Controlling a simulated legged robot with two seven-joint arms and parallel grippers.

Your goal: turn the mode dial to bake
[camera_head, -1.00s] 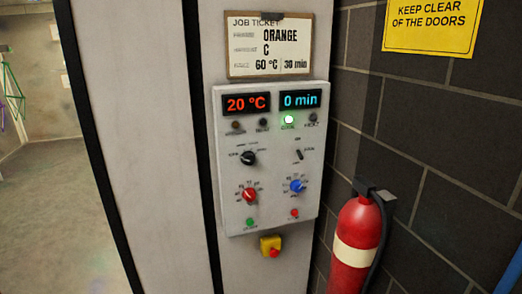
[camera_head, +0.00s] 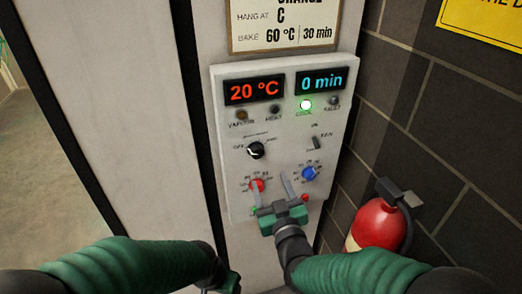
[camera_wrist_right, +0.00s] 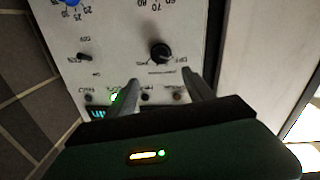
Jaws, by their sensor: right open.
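The mode dial (camera_head: 255,150) is a black knob at the upper left of the control panel's knobs. Its light mark sits on the side towards the OFF label. It also shows in the right wrist view (camera_wrist_right: 160,52), just beyond my fingertips. My right gripper (camera_head: 275,188) is open and empty in front of the panel, below the mode dial in the head view. In the right wrist view its two fingers (camera_wrist_right: 160,78) are apart, with the dial between their lines and not visibly touched. My left gripper (camera_head: 228,284) shows only partly at the bottom edge.
The panel (camera_head: 232,119) also bears a red dial (camera_head: 257,185), a blue dial (camera_head: 310,173) and a small fan switch (camera_head: 316,142). The displays read 20 °C and 0 min; a green lamp (camera_head: 306,105) is lit. A fire extinguisher (camera_head: 375,226) stands to the right.

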